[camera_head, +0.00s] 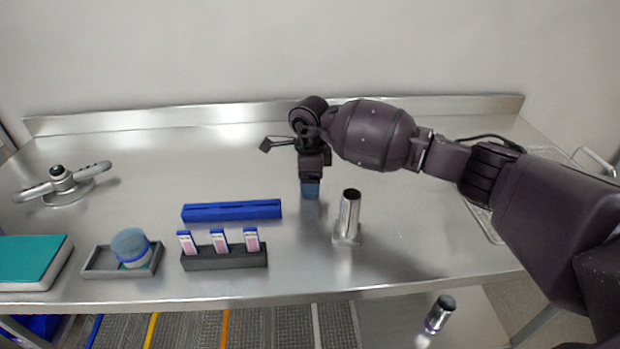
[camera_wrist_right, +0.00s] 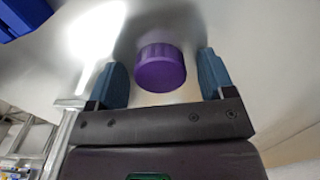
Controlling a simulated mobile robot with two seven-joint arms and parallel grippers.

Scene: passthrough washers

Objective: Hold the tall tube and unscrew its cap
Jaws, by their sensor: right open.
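My right gripper (camera_head: 310,190) points down over the table with its blue fingertips low. In the right wrist view the right gripper (camera_wrist_right: 168,78) is open, with a purple cap (camera_wrist_right: 162,70) between its fingers and a gap on each side. The cap is hidden in the head view, and I cannot tell what it sits on. A shiny steel cylinder (camera_head: 349,212) stands upright on a square base, just right of and nearer than the gripper. A smaller metal cylinder (camera_head: 440,313) with a dark end and purple band shows below the table's front edge. My left gripper is not in view.
A blue bar (camera_head: 231,210) and a dark rack (camera_head: 224,257) with upright slides lie left of the gripper. A grey tray (camera_head: 101,263) holds a blue-lidded jar (camera_head: 131,246).

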